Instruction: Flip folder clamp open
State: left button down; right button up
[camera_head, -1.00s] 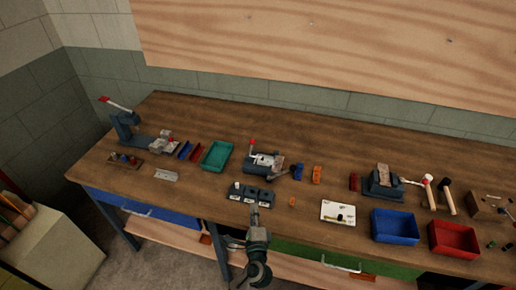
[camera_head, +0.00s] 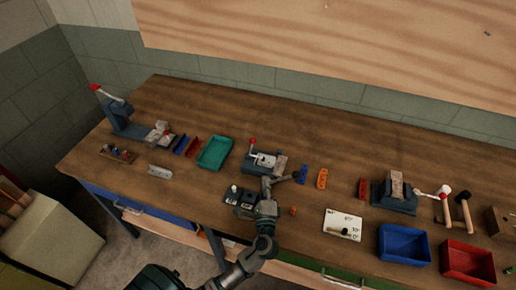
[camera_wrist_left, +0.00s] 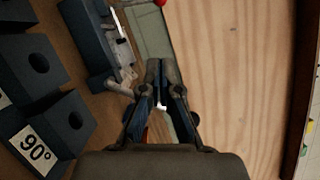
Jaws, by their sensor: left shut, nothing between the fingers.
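The folder (camera_head: 262,160) is a small dark-grey bench tool with a pale metal top, near the middle of the bench. Its clamp lever stands up at its left end with a red knob (camera_head: 252,141). In the wrist view the folder (camera_wrist_left: 97,45) is at upper left, and the red knob (camera_wrist_left: 160,2) is cut off at the top edge. My left gripper (camera_head: 268,184) is just in front of the folder, covering part of its near side. In the wrist view its fingers (camera_wrist_left: 161,72) are together and empty, beside the folder; contact cannot be told. My right gripper is out of view.
A dark block with holes (camera_head: 232,197) and a 90° label (camera_wrist_left: 37,151) lies close left of my gripper. A teal tray (camera_head: 214,153) stands left; blue (camera_head: 403,244) and red (camera_head: 467,262) bins stand right. Blue (camera_head: 302,174) and orange (camera_head: 322,179) pieces lie right of the folder.

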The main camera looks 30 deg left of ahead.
pick_arm(q)
jog(key=p+x, duration=0.1)
jog(key=x, duration=0.9)
jog(key=shift+w+a+f, duration=0.1)
jog(key=shift+a, duration=0.1)
jog(key=shift+w+a+r, duration=0.15)
jog(key=shift+w+a, duration=0.05)
jog(key=shift+a, duration=0.3)
jog(key=shift+w+a+r, duration=0.2)
jog(key=shift+w+a, duration=0.05)
jog(key=shift+a, duration=0.3)
jog(key=shift+w+a+r+p, duration=0.1)
jog(key=shift+a+r+p, duration=0.25)
jog(key=shift+a, duration=0.35)
jog(key=shift+f, duration=0.1)
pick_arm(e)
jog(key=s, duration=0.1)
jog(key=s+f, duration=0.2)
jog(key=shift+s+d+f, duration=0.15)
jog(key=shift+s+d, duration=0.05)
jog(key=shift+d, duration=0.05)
pick_arm(q)
jog(key=shift+w+a, duration=0.1)
